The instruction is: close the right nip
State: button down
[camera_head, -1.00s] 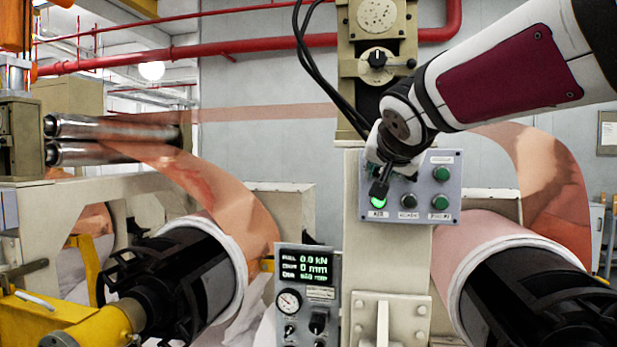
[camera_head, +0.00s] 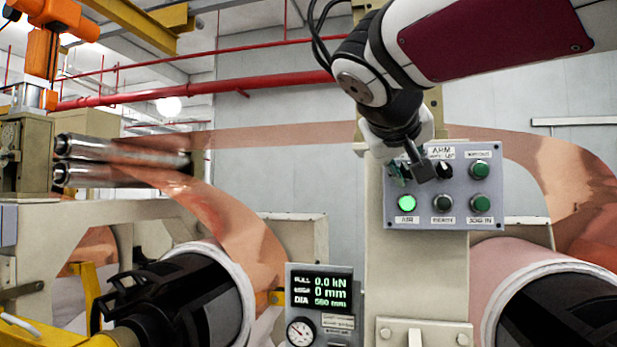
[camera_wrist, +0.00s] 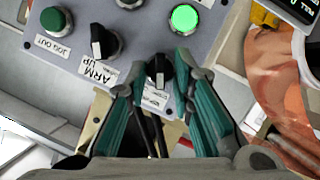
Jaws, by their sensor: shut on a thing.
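A grey control panel (camera_head: 460,222) stands on a beige column. Its upper-left black selector knob (camera_wrist: 160,68) is between the green-padded fingers of my gripper (camera_wrist: 162,92), which is shut on it. In the head view my gripper (camera_head: 408,172) covers that knob. The knob's label is partly hidden in the wrist view. The knob labelled ARM UP (camera_wrist: 103,42) is beside it, outside the fingers. The AIR button (camera_head: 407,203) glows green below. Two metal rollers (camera_head: 125,151) at the left have copper foil (camera_head: 225,209) running from them. I cannot tell which is the right nip.
A display box (camera_head: 320,293) shows 0.0 kN and 0 mm. Large foil rolls on black cores (camera_head: 178,290) stand to the left and right of the column. The green JOG OUT button (camera_head: 480,169) and JOG IN button (camera_head: 480,201) are close on the panel's right.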

jog(key=shift+f+n, duration=0.1)
jog(key=shift+n, duration=0.3)
dwell(0.3)
jog(key=c, duration=1.7)
grip_release()
jog(key=v, duration=1.2)
jog(key=shift+w+a, duration=0.15)
jog(key=shift+a, duration=0.1)
